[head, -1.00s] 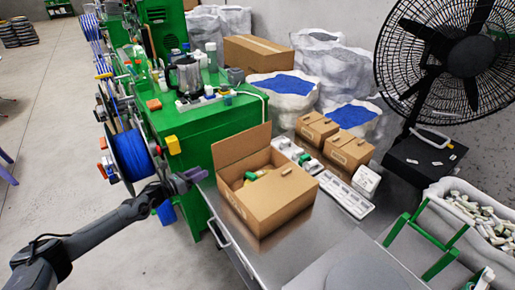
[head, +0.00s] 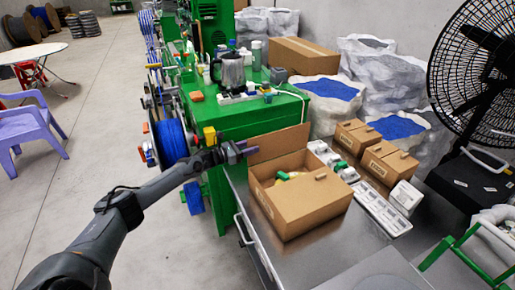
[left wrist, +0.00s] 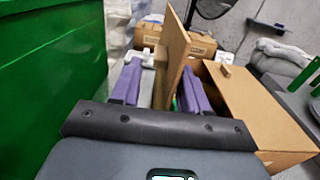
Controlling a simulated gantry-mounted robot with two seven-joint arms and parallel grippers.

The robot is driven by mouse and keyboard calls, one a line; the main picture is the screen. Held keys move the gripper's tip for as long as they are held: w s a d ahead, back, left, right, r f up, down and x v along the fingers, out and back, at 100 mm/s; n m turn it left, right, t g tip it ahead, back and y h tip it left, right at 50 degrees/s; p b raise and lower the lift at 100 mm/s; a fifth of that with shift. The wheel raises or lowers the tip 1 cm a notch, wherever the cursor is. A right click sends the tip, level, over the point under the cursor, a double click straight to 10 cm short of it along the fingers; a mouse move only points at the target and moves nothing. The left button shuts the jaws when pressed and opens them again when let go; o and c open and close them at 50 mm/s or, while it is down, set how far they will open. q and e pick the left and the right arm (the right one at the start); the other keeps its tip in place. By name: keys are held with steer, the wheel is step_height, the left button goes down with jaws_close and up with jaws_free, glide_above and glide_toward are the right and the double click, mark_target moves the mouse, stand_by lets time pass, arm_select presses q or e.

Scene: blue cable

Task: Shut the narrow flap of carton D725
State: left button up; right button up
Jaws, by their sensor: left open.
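The open carton (head: 315,207) stands on the metal bench. Its right top part is closed, with a small tab on it, and its left part is open, showing green and yellow items inside. A brown flap (head: 280,145) stands up at its back; it also shows in the left wrist view (left wrist: 174,45). No label D725 is readable. My left gripper (head: 240,153) is open at the flap's left edge. In the left wrist view its purple fingers (left wrist: 160,75) appear on either side of the flap; contact cannot be told. My right gripper is not in view.
A green machine (head: 250,125) with a blue cable reel (head: 172,142) stands left of the bench (head: 330,250). Small closed cartons (head: 388,165) and a white tray (head: 382,212) lie right of the carton. A black fan (head: 485,80) stands at the right. Bench in front is bare.

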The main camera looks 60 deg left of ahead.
mark_target(257, 144)
arm_select(q)
steer(key=shift+w+d+b, duration=0.15)
steer(key=shift+w+b, duration=0.15)
steer(key=shift+w, duration=0.55)
steer(key=shift+w+d+b, duration=0.15)
steer(key=shift+w+b, duration=0.1)
steer(key=shift+w, duration=0.6)
jaws_close()
